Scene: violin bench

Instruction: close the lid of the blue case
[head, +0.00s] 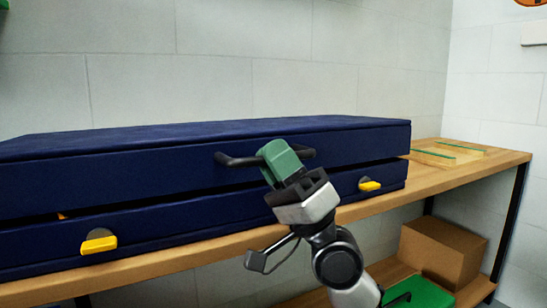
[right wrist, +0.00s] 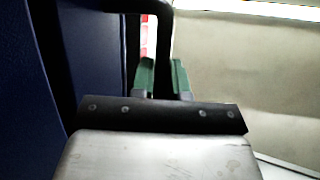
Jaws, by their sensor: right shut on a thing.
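The blue case (head: 180,213) lies on a wooden bench. Its lid (head: 120,172) is lowered almost onto the base, with a narrow dark gap along the front and right end. A black handle (head: 235,160) sticks out from the lid's front. My right gripper (head: 280,158) is shut on this handle near its middle, its green fingers hiding part of the bar. In the right wrist view, the green fingertips (right wrist: 163,77) are beside the black handle (right wrist: 160,8), with the blue case front (right wrist: 30,90) at left. My left gripper is not in view.
Yellow latches (head: 99,243) and (head: 369,185) sit on the base's front. The wooden bench (head: 480,168) is partly free at right, with thin green-edged pieces (head: 450,150). A cardboard box (head: 443,250) and a green item (head: 425,290) are below.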

